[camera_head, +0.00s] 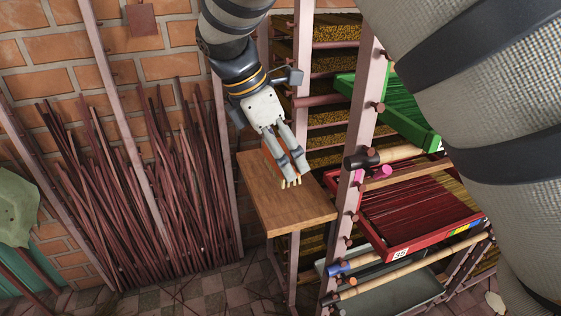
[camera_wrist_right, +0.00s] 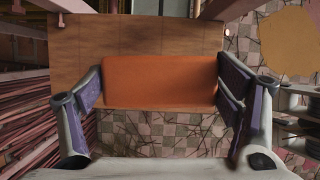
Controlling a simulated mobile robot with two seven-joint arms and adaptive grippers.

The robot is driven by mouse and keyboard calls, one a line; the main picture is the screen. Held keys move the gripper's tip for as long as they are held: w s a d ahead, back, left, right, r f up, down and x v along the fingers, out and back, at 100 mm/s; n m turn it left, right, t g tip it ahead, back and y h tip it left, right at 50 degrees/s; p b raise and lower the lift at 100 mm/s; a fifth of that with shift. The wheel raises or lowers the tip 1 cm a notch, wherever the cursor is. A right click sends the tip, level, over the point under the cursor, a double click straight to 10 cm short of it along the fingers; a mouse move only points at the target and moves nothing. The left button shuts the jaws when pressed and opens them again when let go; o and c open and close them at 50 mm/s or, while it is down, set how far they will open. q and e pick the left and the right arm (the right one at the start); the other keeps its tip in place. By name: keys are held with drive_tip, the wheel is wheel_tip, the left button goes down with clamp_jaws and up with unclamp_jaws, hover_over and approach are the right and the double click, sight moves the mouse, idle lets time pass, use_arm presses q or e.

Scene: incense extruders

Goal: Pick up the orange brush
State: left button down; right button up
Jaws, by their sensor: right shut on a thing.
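The orange brush (camera_wrist_right: 160,80) fills the space between the two fingers of my right gripper in the right wrist view, with a finger pressed on each end. My right gripper (camera_head: 292,171) points down over the small wooden table (camera_head: 293,212) in the head view and is shut on the brush. There, a strip of the orange brush (camera_head: 271,148) shows beside the fingers, and pale bristle tips show below them. I cannot tell whether the bristles touch the tabletop. My left gripper is not in view.
Right of the table, a rack holds a red tray (camera_head: 408,246), a green tray (camera_head: 428,136) and mesh shelves. Bundles of dark red sticks (camera_head: 150,200) lean against the brick wall at left. The table's near half is clear.

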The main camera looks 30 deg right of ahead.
drive_tip(key=s+r, duration=0.1)
drive_tip(key=r, duration=0.1)
drive_tip(key=s+a+r, duration=0.1)
drive_tip(key=s+r, duration=0.2)
drive_tip(key=shift+s+a+r+p, duration=0.15)
drive_tip(key=shift+s+r+p, duration=0.1)
drive_tip(key=shift+r+p, duration=0.15)
drive_tip(key=s+a+r, duration=0.2)
drive_tip(key=s, duration=0.5)
drive_tip(key=shift+r, duration=0.3)
